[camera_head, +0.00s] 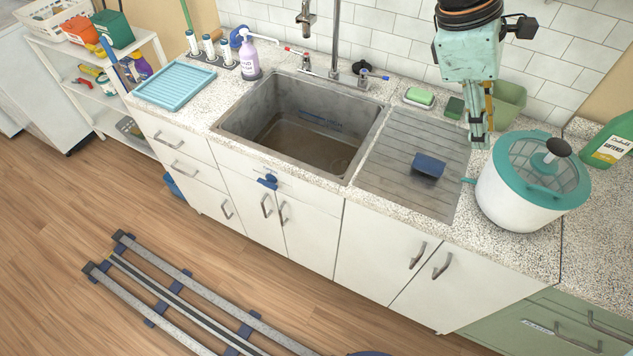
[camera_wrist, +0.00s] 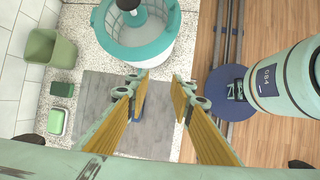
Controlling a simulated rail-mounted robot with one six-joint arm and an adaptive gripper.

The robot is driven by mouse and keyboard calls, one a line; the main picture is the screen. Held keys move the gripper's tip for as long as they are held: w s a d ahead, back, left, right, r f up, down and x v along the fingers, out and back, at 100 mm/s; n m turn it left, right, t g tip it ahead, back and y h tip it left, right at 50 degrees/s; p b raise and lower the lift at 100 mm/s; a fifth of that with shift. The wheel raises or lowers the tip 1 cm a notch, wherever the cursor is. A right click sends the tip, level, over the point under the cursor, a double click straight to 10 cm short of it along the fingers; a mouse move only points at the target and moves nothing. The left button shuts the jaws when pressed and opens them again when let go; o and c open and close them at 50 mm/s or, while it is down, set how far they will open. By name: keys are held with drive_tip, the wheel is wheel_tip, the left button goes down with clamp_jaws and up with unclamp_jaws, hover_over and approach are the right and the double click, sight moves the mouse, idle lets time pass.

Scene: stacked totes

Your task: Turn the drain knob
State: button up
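A blue knob (camera_head: 267,181), which looks like the drain knob, sits on the white cabinet front just below the sink (camera_head: 228,131). My gripper (camera_head: 480,143) is far to its right, above the drainboard near the salad spinner. In the wrist view my gripper (camera_wrist: 159,78) has its two yellow-padded fingers spread apart with nothing between them. The knob is not in the wrist view. The sink holds murky brown water, and its drain is hard to make out.
A white and teal salad spinner (camera_head: 520,195) stands close to my gripper. A blue sponge (camera_head: 428,166) lies on the ribbed drainboard (camera_head: 395,190). A faucet (camera_head: 306,18), a soap bottle (camera_head: 249,59) and a teal tray (camera_head: 175,85) are around the sink. Floor before the cabinets is mostly clear beside the rails (camera_head: 175,280).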

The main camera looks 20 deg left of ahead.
drive_tip(key=a+f+n+t+h, duration=0.1)
drive_tip(key=a+f+n+t, duration=0.1)
drive_tip(key=a+f+n, duration=0.4)
drive_tip(key=s+a+f+n+t+h, duration=0.1)
drive_tip(key=a+f+n, duration=0.5)
drive_tip(key=a, duration=0.6)
drive_tip(key=a+f+n+t+h, duration=0.3)
drive_tip(key=a+f+n, duration=0.3)
drive_tip(key=a, duration=0.4)
drive_tip(key=shift+s+f+n+t+b, duration=0.25)
drive_tip(key=shift+f+n+t+b, duration=0.1)
drive_tip(key=shift+n+t, duration=0.05)
drive_tip(key=s+a+f+n+t+y, duration=0.1)
drive_tip(key=s+a+f+n+t, duration=0.25)
drive_tip(key=a, duration=0.35)
drive_tip(key=s+a+f+n+t+y, duration=0.1)
drive_tip(key=s+a+f+n+t, duration=0.25)
drive_tip(key=a+f+n, duration=0.2)
drive_tip(key=n+t+y, duration=0.3)
drive_tip(key=n+y, duration=0.3)
drive_tip(key=n, duration=0.2)
approach(266, 186)
drive_tip(key=s, duration=0.2)
drive_tip(key=s+a, duration=0.1)
drive_tip(key=s, duration=0.1)
drive_tip(key=shift+s+f, duration=0.1)
drive_tip(key=shift+s, duration=0.2)
drive_tip(key=shift+w, duration=0.2)
